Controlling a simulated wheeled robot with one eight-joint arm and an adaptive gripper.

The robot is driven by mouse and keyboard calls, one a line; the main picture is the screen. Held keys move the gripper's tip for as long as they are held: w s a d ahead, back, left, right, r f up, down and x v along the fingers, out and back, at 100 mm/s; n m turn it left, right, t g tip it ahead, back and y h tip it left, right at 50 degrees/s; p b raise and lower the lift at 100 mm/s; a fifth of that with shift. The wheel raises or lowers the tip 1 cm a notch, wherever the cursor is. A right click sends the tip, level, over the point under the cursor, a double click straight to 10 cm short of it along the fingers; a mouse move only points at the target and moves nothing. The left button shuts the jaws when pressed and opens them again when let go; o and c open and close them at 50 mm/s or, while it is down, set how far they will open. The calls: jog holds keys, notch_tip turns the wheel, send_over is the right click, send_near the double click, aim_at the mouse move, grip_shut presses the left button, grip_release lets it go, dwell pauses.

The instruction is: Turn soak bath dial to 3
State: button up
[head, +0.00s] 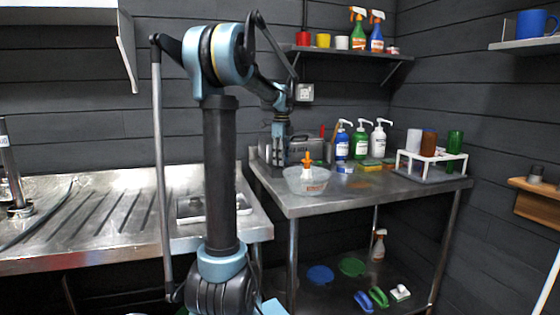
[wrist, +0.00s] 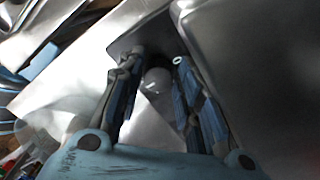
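The soak bath appears to be the steel box (head: 312,146) at the back left of the right-hand steel table, partly hidden behind my arm. My gripper (head: 279,160) points down in front of its left end. In the wrist view, my gripper (wrist: 158,68) has its two fingers apart. A pale round knob (wrist: 157,79), likely the dial, shows between them against a dark panel. I cannot tell whether the fingers touch it. The dial's marks and setting are not readable, and the head view does not show the dial.
A clear bowl (head: 306,181) with an orange-topped item stands close to the right of my gripper. Pump bottles (head: 360,142) and a white rack (head: 431,157) stand farther right. A draining sink counter (head: 110,222) lies left. The table's front right is clear.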

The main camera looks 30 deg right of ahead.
jog(key=shift+o, duration=0.3)
jog(key=shift+d+r, duration=0.1)
jog(key=shift+r, duration=0.15)
notch_tip(320, 180, up, 11)
jog(key=shift+r, duration=0.2)
jog(key=shift+s+a, duration=0.1)
jog(key=shift+a, duration=0.1)
dwell(0.5)
